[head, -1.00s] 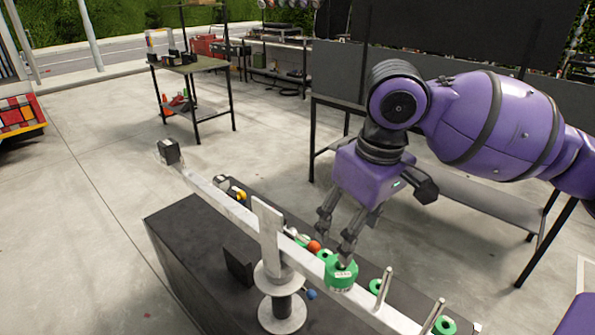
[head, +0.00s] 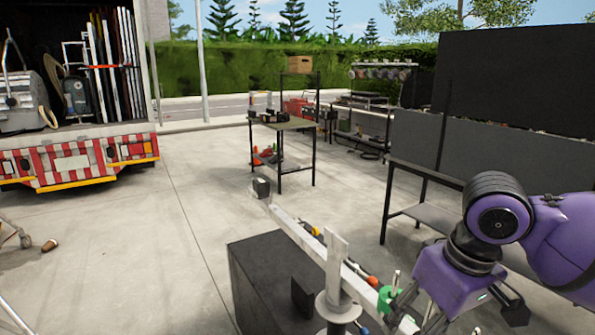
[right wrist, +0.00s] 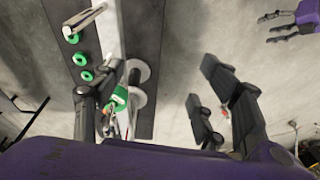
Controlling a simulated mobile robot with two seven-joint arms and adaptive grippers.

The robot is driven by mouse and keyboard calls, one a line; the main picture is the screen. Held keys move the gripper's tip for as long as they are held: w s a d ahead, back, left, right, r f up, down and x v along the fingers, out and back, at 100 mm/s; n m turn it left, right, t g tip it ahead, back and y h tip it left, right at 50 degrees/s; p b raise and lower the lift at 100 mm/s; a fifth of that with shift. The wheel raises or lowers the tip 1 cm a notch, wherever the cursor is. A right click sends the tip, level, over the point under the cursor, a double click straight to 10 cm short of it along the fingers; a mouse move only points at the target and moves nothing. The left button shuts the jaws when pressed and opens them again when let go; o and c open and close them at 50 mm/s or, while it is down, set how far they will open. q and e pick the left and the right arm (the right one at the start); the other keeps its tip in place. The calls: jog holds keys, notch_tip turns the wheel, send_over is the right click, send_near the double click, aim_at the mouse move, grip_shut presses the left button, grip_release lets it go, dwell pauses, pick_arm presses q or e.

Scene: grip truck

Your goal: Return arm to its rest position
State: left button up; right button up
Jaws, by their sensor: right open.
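My right gripper (head: 412,315) is at the lower right of the head view, beside the near part of a pale balance beam (head: 300,232). In the right wrist view its fingers (right wrist: 165,75) are spread apart with nothing held between them. A green roll (head: 386,298) sits at the beam, close to the left finger; a green piece also shows by that finger in the right wrist view (right wrist: 117,100). I cannot tell whether they touch. My left gripper (right wrist: 264,29) shows at the top right of the right wrist view, with its fingers apart and empty.
The beam stands on a dark box (head: 265,275), with a black block (head: 261,187) at its far end. Several green rolls (right wrist: 80,58) lie beside the beam. A long bench (head: 440,215) is behind my right arm.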

jog(key=w+a+f+t+y, duration=0.1)
jog(key=w+a+f+y, duration=0.15)
jog(key=f, duration=0.35)
jog(key=w+a+f+y, duration=0.1)
jog(key=w+a+f, duration=0.1)
jog(key=a+f, duration=0.35)
jog(key=s+f+m+t+y, duration=0.1)
jog(key=s+f+m+t, duration=0.2)
jog(key=f, duration=1.3)
jog(key=s+d+f+t+h, duration=0.1)
jog(key=s+d+f+h, duration=0.1)
jog(key=s+f, duration=0.5)
jog(key=s+d+f+m+t+h, duration=0.1)
jog(key=s+d+f, duration=0.4)
jog(key=s, duration=0.9)
notch_tip(320, 180, down, 2)
jog(key=shift+s+d+f+t+h, duration=0.15)
jog(key=shift+s+f+t+h, duration=0.25)
jog(key=shift+h, duration=0.75)
jog(key=shift+w+r, duration=0.1)
